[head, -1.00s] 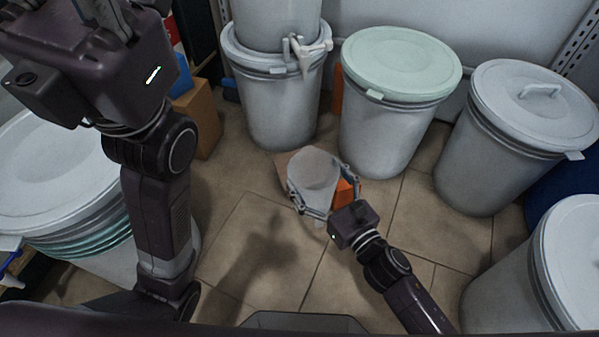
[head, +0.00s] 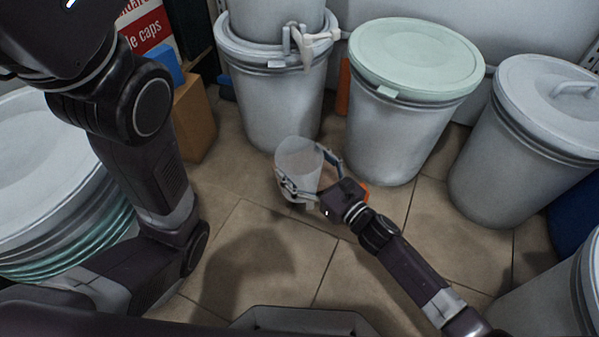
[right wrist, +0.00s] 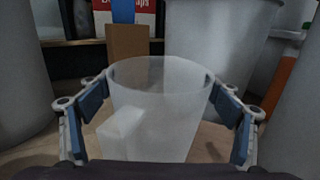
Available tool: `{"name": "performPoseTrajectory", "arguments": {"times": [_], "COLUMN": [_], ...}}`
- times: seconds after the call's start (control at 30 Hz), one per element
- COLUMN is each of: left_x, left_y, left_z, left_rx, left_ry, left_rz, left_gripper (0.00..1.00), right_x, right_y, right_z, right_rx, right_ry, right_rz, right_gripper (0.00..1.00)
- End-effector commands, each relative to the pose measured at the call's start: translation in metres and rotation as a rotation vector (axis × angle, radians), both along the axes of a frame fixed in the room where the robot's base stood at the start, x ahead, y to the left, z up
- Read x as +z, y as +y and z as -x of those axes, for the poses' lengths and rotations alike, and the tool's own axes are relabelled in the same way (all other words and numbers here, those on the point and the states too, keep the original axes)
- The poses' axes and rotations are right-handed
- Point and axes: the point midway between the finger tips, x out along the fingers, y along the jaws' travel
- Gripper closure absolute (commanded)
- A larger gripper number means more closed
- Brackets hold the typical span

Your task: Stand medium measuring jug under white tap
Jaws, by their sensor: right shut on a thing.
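My right gripper (head: 308,181) is shut on a translucent measuring jug (head: 297,160) and holds it upright above the tiled floor. In the right wrist view the jug (right wrist: 160,105) sits between the two blue finger pads, its handle facing the camera. The white tap (head: 300,42) is on the front of a drum stack at the back, above and beyond the jug. The jug is apart from the tap. My left arm fills the left side of the head view; its gripper is out of the picture.
A drum with a pale green lid (head: 417,58) and a grey-lidded drum (head: 545,120) stand right of the tap. A cardboard box (head: 194,120) stands on the left. An orange object (head: 343,88) is between the drums. The floor (head: 260,225) in front is clear.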

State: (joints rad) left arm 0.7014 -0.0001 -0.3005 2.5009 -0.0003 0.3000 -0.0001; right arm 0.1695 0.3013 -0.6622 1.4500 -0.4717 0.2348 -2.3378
Motion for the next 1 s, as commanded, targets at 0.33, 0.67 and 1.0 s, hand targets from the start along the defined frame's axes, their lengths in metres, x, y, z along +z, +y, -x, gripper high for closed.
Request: {"name": "performPoseTrajectory", "arguments": {"times": [0.33,0.67,1.0], "left_x": [-0.021,-0.038,-0.043], "left_y": [0.000,0.000,0.000], "left_z": [0.000,0.000,-0.001], "left_rx": [0.000,0.001,0.000], "left_ry": [0.000,0.001,0.002], "left_rz": [-0.001,-0.001,0.000], "left_gripper": [0.60,0.60,0.60], "right_x": [-0.005,-0.006,-0.005], "right_y": [-0.005,-0.009,-0.010], "right_z": [-0.043,-0.077,-0.089], "right_rx": [-0.001,-0.001,0.000], "right_ry": [-0.004,-0.001,0.000], "right_rz": [0.001,0.000,-0.001], "right_gripper": [0.55,0.55,0.55]}}
